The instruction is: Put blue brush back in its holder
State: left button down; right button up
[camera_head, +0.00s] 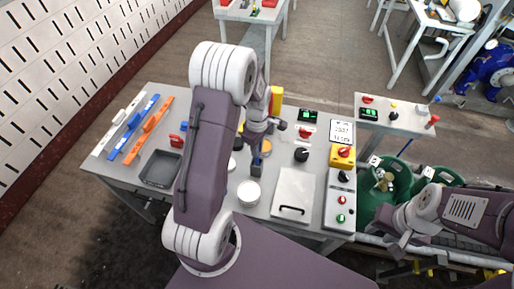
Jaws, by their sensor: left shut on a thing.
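My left gripper (257,155) hangs over the middle of the workbench, its jaws pointing down. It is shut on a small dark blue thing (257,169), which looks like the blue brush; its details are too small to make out. It is just behind a round white container (248,192). A long blue rack (133,127) lies at the bench's left end, between a white one (118,124) and an orange one (149,129). I cannot tell which thing is the brush's holder. My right gripper (394,241) is low at the right, off the bench; its jaws are unclear.
The workbench (112,167) bears a grey tray (160,168), a red item (177,141), a flat lidded panel (294,193) and a control box (341,195). Green bins (377,185) stand right of it. My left arm hides part of the bench's middle.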

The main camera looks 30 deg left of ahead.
pick_arm(q)
jog(key=c, duration=1.3)
grip_release()
jog(key=shift+f, duration=0.1)
notch_tip(320, 180, up, 9)
jog(key=shift+r, duration=0.1)
